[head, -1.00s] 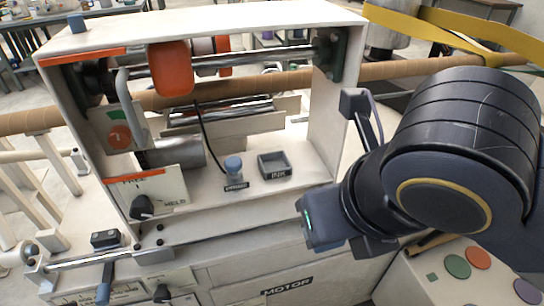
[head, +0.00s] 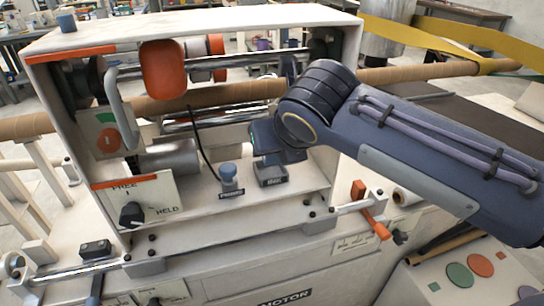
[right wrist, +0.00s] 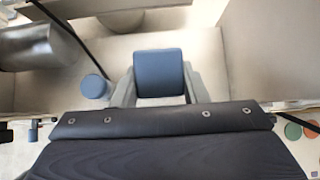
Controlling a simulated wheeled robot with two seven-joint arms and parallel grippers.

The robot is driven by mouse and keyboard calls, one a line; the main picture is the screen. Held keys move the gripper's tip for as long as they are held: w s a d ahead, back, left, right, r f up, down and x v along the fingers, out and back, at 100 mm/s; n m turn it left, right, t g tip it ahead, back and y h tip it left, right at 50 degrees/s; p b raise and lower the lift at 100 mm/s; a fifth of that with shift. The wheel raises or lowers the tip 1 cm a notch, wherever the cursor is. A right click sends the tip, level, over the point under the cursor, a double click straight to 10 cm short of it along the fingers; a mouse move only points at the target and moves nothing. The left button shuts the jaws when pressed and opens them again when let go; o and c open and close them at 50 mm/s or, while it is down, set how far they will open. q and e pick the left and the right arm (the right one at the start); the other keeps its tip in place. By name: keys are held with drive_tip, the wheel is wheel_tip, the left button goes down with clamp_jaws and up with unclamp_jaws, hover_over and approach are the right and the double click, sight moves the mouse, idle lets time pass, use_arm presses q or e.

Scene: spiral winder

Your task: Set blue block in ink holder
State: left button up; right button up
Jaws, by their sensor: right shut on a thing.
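In the right wrist view the gripper's two grey fingers (right wrist: 157,88) are shut on the blue block (right wrist: 159,73), a square piece seen from above. My left gripper is not in view.
The frame's left post (head: 110,160) and rollers surround the shelf.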

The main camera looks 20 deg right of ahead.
sight(277, 158)
drive_tip(key=f, duration=0.1)
drive_tip(key=w+f+b, duration=0.1)
drive_tip(key=f, duration=0.3)
drive_tip(key=shift+w, duration=0.4)
drive_tip(key=shift+w+a+r+g+p, duration=0.1)
drive_tip(key=shift+w+r+g+p, duration=0.1)
drive_tip(key=shift+r+g+p, duration=0.45)
drive_tip(key=g, duration=0.1)
drive_tip(key=w+g+p, duration=0.1)
drive_tip(key=g, duration=0.1)
drive_tip(key=shift+f, duration=0.15)
drive_tip(key=shift+s+f, duration=0.2)
drive_tip(key=shift+f, duration=0.2)
drive_tip(key=shift+b, duration=0.3)
drive_tip(key=shift+f, duration=0.2)
drive_tip(key=o, duration=1)
